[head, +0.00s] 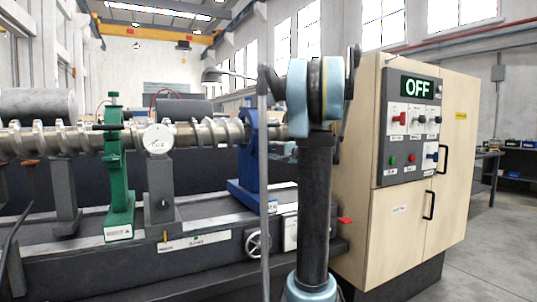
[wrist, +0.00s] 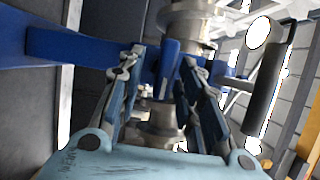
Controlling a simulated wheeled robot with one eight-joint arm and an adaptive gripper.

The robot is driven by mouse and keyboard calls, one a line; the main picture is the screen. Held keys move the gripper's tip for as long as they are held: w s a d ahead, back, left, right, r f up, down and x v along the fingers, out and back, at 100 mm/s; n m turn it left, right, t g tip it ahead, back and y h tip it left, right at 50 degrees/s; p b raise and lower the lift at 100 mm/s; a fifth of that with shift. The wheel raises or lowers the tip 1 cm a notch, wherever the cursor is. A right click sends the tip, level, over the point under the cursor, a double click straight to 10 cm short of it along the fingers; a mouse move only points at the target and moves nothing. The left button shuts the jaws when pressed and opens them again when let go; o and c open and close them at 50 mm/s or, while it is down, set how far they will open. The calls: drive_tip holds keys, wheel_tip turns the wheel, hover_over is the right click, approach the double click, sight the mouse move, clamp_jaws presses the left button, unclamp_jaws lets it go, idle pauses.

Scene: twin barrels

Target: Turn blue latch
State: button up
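The blue latch stand (head: 250,160) stands upright at the right end of the long screw shaft in the head view, partly behind my arm. In the wrist view, the blue latch (wrist: 170,62) crosses the picture, with an upright blue tab in the middle. A dark cylindrical handle (wrist: 266,85) sticks up at its right side. My gripper (wrist: 163,66) is open, its two fingers apart on either side of the blue tab. I cannot tell whether they touch it. In the head view my gripper is mostly hidden behind my arm.
A green stand (head: 119,180) and a round white dial (head: 158,139) are left of the blue one along the shaft (head: 200,132). A beige control cabinet (head: 400,215) reading OFF stands close at the right of my arm. Open floor lies at the far right.

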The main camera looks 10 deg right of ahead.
drive_tip(key=v, duration=1.2)
drive_tip(key=shift+f, duration=0.15)
drive_tip(key=s+a+f+n+g+h, duration=0.3)
drive_tip(key=s+a+f+n+g, duration=0.35)
drive_tip(key=s+a+f, duration=1)
drive_tip(key=s+d+f+n+g+h, duration=0.2)
drive_tip(key=s+d+f+h, duration=0.1)
drive_tip(key=s+f, duration=0.6)
drive_tip(key=s+d+f+n+g+h, duration=0.1)
drive_tip(key=s+d+f+g+h, duration=0.2)
drive_tip(key=s+f, duration=0.7)
drive_tip(key=h, duration=0.2)
drive_tip(key=shift+f+n+h, duration=0.2)
drive_tip(key=shift+n+h, duration=0.1)
drive_tip(key=shift+n, duration=0.05)
drive_tip(key=shift+d, duration=0.1)
